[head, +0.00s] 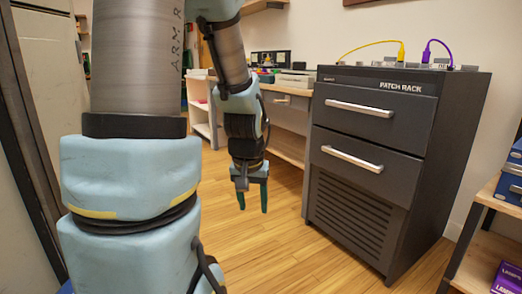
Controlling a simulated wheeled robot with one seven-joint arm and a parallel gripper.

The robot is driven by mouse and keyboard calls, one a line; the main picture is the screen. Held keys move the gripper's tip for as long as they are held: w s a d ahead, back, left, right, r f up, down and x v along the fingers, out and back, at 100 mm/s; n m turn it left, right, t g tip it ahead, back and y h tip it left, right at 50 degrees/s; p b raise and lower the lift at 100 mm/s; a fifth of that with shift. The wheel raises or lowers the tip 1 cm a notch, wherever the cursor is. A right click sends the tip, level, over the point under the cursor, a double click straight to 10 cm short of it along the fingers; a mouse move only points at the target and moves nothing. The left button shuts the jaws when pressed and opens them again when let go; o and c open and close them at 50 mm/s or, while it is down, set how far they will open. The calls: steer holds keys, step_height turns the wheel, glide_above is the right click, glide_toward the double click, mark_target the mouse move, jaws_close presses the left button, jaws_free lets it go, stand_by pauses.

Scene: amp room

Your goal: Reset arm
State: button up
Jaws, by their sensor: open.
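My gripper (252,197) hangs pointing down in the middle of the head view, above the wooden floor. Its two dark green fingers are apart and nothing shows between them. My arm's upper links fill the left side of the view and bend over the top to the gripper. The gripper is left of the dark patch rack cabinet (368,152) and apart from it in the picture.
The cabinet has two shut drawers with silver handles, and a yellow cable (372,43) and a purple cable (437,44) on top. A wooden desk (287,147) stands behind. A shelf (490,240) with blue boxes is at right. Floor (285,235) around the gripper is clear.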

steer(key=s+a+r+n+g+p, duration=0.1)
steer(key=s+a+r+p, duration=0.1)
steer(key=s+a, duration=0.35)
step_height(320, 180, up, 37)
steer(key=p, duration=3.6)
steer(key=shift+d, duration=0.35)
steer(key=shift+o, duration=0.2)
